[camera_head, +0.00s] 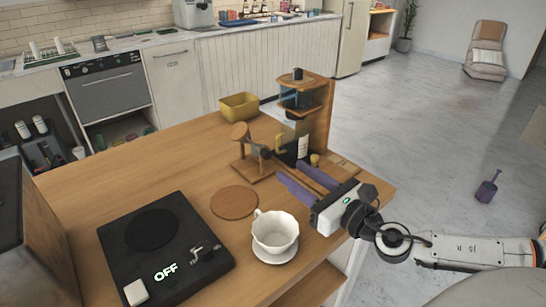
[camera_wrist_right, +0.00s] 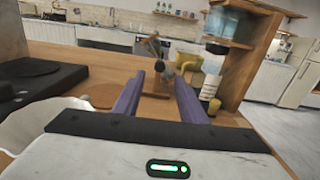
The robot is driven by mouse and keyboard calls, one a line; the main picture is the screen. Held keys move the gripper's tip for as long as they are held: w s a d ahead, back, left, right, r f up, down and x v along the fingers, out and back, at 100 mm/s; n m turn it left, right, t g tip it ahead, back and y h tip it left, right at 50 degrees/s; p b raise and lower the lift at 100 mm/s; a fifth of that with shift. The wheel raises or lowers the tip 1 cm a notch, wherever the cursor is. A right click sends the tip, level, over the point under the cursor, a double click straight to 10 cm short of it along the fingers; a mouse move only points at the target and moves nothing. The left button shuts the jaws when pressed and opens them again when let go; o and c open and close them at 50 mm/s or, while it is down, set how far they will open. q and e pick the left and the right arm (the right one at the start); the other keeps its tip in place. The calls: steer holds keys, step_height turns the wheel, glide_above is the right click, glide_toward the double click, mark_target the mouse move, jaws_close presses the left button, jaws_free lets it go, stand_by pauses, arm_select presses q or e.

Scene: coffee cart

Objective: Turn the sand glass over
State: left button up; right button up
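My left gripper is not in view.
A round wooden coaster (camera_head: 234,203) and a black scale (camera_head: 165,245) reading OFF lie left. A tall wooden stand (camera_head: 318,115) and a yellow container (camera_head: 239,106) are behind. The table's left-back area is clear.

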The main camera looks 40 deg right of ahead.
mark_target(269, 155)
steer(key=w, duration=0.3)
steer(key=w+p, duration=0.1)
steer(key=w, duration=0.2)
steer(key=shift+w+a+r, duration=0.1)
steer(key=shift+a, duration=0.1)
steer(key=shift+w+a, duration=0.15)
steer(key=shift+w, duration=0.8)
jaws_close()
